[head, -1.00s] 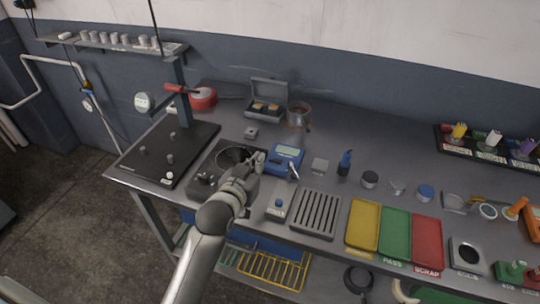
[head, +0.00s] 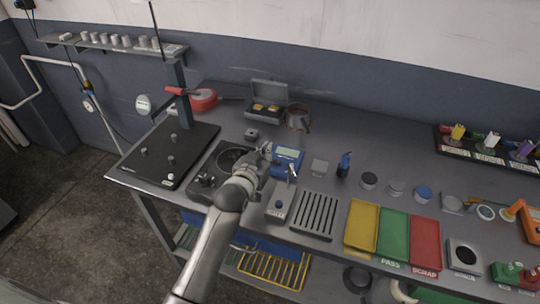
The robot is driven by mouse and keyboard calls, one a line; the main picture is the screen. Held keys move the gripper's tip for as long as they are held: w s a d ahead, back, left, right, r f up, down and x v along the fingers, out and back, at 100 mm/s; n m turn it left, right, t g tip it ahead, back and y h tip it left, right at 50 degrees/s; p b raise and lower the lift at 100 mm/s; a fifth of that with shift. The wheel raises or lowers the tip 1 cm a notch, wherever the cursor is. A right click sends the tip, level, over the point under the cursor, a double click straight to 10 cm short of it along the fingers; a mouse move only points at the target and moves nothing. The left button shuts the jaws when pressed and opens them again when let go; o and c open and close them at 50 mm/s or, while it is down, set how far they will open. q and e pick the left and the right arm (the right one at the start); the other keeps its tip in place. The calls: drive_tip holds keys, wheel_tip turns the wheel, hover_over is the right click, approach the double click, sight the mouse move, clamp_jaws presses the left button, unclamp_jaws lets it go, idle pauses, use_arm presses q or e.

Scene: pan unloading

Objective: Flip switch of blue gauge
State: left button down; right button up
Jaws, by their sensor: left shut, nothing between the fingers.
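The blue gauge (head: 288,157) is a small blue box with a pale display, standing mid-bench right of the black burner-like plate. A small silver lever (head: 292,171) shows at its lower right front; I cannot tell its position. My left gripper (head: 266,152) is shut and empty, at the gauge's left edge. I cannot tell whether it touches the gauge. The fingertips are small, and the gripper hides part of the gauge's left side. My right gripper is not in view.
A dark plate with pegs (head: 169,155) lies left. Yellow (head: 361,226), green and red trays are right.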

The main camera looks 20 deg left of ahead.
use_arm(q)
drive_tip(key=x, duration=0.3)
drive_tip(key=shift+w+p, duration=0.3)
wheel_tip(320, 180, down, 3)
drive_tip(key=shift+r+p, duration=0.2)
drive_tip(key=shift+p, duration=0.1)
drive_tip(key=shift+s+f, duration=0.1)
drive_tip(key=shift+f, duration=0.65)
drive_tip(key=shift+a+f, duration=0.2)
drive_tip(key=shift+f, duration=0.35)
drive_tip(key=shift+r, duration=0.1)
drive_tip(key=r+p, duration=0.3)
drive_tip(key=r, duration=0.1)
drive_tip(key=shift+a+r, duration=0.1)
drive_tip(key=shift+a, duration=0.25)
drive_tip(key=b+v, duration=0.2)
drive_tip(key=v, duration=0.8)
drive_tip(key=shift+a, duration=0.35)
